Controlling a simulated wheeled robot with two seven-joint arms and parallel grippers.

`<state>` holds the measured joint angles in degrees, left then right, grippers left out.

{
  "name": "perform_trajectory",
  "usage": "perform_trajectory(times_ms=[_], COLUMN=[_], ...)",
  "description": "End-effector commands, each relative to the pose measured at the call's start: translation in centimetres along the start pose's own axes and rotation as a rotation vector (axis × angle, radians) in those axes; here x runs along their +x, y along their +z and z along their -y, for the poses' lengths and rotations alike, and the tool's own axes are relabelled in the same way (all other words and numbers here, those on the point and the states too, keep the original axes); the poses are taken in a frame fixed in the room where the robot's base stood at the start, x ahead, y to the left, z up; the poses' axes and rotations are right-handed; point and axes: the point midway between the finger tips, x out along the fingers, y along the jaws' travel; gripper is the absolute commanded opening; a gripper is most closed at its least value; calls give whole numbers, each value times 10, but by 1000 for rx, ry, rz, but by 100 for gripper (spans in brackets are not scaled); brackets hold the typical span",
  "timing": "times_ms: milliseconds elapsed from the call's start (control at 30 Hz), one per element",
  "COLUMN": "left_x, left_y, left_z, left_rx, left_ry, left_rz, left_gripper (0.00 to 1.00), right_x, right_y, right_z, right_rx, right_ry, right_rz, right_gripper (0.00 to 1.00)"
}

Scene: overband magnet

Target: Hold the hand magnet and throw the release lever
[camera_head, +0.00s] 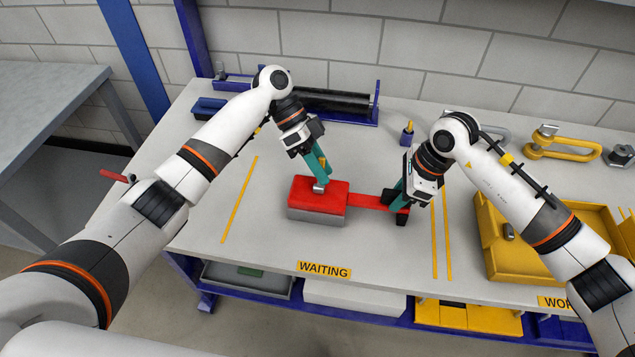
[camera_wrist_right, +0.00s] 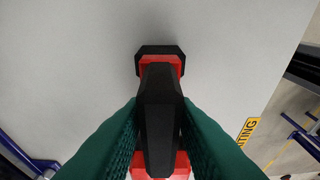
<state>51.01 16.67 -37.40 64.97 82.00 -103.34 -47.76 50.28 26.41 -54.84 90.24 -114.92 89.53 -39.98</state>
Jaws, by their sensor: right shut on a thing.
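The hand magnet (camera_head: 318,199) is a red block on a grey base, lying on the bench, with a red bar running right to a black handle. My right gripper (camera_head: 399,196) is shut on this black handle (camera_wrist_right: 160,115), which shows between its teal fingers in the right wrist view. My left gripper (camera_head: 321,174) points down at the top of the red block, its fingers at a small silver piece with a yellow bit beside it, probably the release lever (camera_head: 319,187). Whether the left fingers are closed on it, I cannot tell.
A yellow tray (camera_head: 487,240) stands at the right. A blue frame with a black roller (camera_head: 335,103) is at the back. Yellow and grey shackles (camera_head: 560,147) lie back right. Yellow lines and a "WAITING" label (camera_head: 324,269) mark the bench; its left part is clear.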

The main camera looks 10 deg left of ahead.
Motion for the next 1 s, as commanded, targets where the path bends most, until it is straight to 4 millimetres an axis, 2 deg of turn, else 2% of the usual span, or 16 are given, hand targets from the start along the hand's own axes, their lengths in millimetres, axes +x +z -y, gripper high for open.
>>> perform_trajectory(times_ms=[233, 367, 800, 1000], left_x=[-1, -12, -99, -118], left_y=[0, 1, 1, 0], left_z=[0, 0, 0, 0], left_rx=[1, 1, 1, 0], left_ry=[1, 3, 3, 1], left_rz=[1, 1, 2, 1], left_gripper=[37, 37, 37, 37], right_x=[0, 0, 0, 0], right_y=[0, 0, 0, -1], right_z=[0, 0, 0, 0], right_rx=[0, 0, 0, 0], right_ry=[0, 0, 0, 0], right_rz=[0, -1, -1, -1], right_gripper=[0, 0, 0, 0])
